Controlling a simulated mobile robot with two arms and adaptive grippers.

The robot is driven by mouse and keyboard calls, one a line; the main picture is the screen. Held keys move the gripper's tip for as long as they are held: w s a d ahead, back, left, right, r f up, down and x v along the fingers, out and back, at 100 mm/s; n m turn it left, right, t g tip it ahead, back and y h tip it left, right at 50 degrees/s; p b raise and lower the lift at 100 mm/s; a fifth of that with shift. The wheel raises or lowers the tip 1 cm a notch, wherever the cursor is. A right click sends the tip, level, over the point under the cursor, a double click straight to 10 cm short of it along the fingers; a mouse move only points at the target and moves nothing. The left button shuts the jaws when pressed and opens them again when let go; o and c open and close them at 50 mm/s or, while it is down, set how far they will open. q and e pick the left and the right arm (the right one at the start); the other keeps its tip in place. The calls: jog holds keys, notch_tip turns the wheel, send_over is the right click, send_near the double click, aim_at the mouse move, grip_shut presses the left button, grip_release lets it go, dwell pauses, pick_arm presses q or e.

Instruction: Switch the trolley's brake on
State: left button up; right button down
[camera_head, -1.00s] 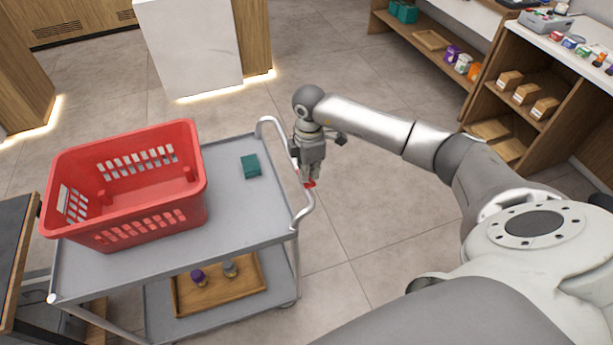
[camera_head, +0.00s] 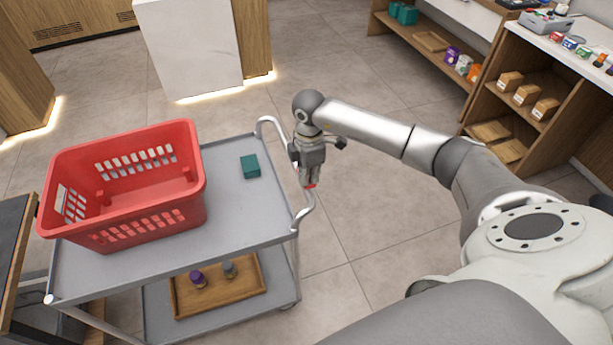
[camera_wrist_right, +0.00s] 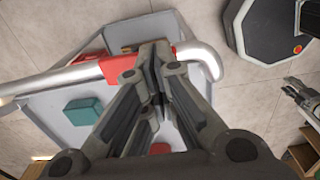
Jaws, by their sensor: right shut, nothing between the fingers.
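The grey trolley (camera_head: 225,208) stands at the left with its tubular handle (camera_head: 304,212) on its right side. A red piece, apparently the brake, sits on the handle (camera_wrist_right: 193,55); in the right wrist view the red piece (camera_wrist_right: 118,68) wraps the bar. In the head view only a bit of red (camera_head: 311,186) shows under my fingertips. My right gripper (camera_head: 310,182) is shut and empty, pointing down, with its tips at the red piece. In the wrist view the tips (camera_wrist_right: 153,50) overlap its edge; I cannot tell if they touch.
A red basket (camera_head: 150,218) and a green box (camera_head: 250,167) are on the trolley's top. A wooden tray (camera_head: 218,300) with small items lies on its lower shelf. Shelving (camera_head: 560,120) stands at the right. The floor beyond the handle is clear.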

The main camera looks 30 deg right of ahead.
jog(key=shift+f, duration=0.2)
jog(key=shift+r+p, duration=2.8)
jog(key=shift+r, duration=0.8)
jog(key=shift+a+f, duration=0.1)
